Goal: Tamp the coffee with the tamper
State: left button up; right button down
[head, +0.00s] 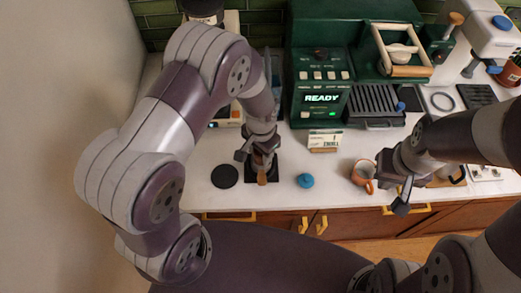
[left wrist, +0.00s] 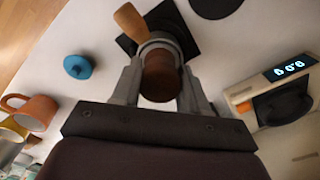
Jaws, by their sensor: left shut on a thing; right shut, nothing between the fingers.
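My left gripper (head: 259,152) is shut on the tamper, whose brown wooden handle (left wrist: 161,76) stands between the fingers in the left wrist view. The tamper is directly over the portafilter, whose light wooden handle (left wrist: 130,20) sticks out past the fingers; it also shows in the head view (head: 262,178). The portafilter rests at a square black mat (left wrist: 178,32). The basket and any coffee are hidden under the tamper and gripper, so I cannot tell whether the tamper touches the coffee. My right gripper (head: 398,183) is shut and empty, right of the orange cup.
The orange cup (head: 362,174) and a blue round piece (head: 306,181) stand on the white counter. A black disc (head: 224,176) lies left of the mat. The green espresso machine (head: 322,85) reads READY behind. A scale (left wrist: 285,85) is beside the left gripper. A small card (head: 325,139) stands before the machine.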

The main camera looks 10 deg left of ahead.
pick_arm(q)
jog(key=shift+s, duration=0.1)
jog(key=shift+r+p, duration=0.9)
notch_tip(320, 180, up, 2)
jog(key=shift+r+p, duration=0.1)
jog(key=shift+p, duration=0.85)
jog(key=r+p, duration=0.2)
jog(key=r, duration=0.1)
jog(key=shift+w+p, duration=0.2)
jog(key=shift+p, duration=0.15)
jog(key=shift+f, duration=0.1)
